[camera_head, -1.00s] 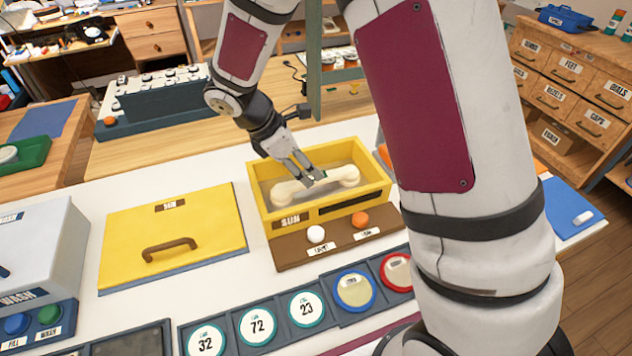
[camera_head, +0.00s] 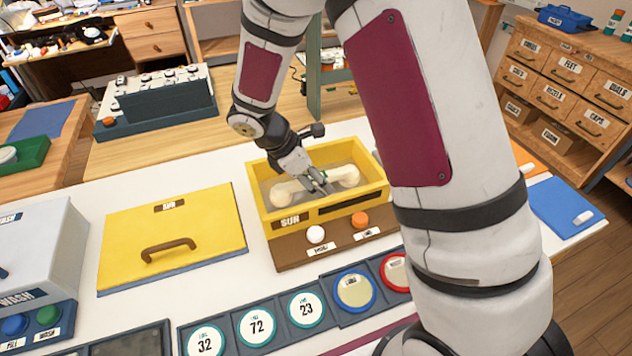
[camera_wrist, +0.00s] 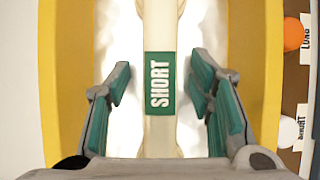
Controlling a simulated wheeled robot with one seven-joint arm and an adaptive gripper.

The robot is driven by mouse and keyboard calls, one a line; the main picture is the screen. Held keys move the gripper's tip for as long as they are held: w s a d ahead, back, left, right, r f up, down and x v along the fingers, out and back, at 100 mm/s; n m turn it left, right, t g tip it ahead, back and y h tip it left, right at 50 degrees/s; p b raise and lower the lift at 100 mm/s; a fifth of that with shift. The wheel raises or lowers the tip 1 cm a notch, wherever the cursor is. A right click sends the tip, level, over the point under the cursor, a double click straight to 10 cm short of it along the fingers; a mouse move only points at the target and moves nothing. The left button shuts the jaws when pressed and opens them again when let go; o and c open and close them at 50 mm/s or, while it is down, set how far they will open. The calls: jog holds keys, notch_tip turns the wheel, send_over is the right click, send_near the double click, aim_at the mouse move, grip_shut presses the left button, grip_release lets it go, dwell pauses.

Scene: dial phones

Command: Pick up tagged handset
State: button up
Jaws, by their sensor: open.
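The cream handset (camera_head: 345,177) lies in the yellow box labelled SUN (camera_head: 262,212). Its bar also shows in the wrist view (camera_wrist: 160,35), with a green tag reading SHORT (camera_wrist: 160,84) on it. My gripper (camera_head: 324,188) is inside the box, over the middle of the handset. In the wrist view my gripper (camera_wrist: 162,88) is open, with one teal-padded finger on each side of the tagged bar. Gaps show between both fingers and the bar. In the head view my fingers hide the handset's middle.
The box's brown front panel holds a white button (camera_head: 316,234) and an orange button (camera_head: 360,219). A yellow lid with a brown handle (camera_head: 172,248) lies to the left. Numbered round discs (camera_head: 257,326) line the front. The box walls stand close around my gripper.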

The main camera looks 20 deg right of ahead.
jog(key=shift+f, duration=0.15)
grip_shut()
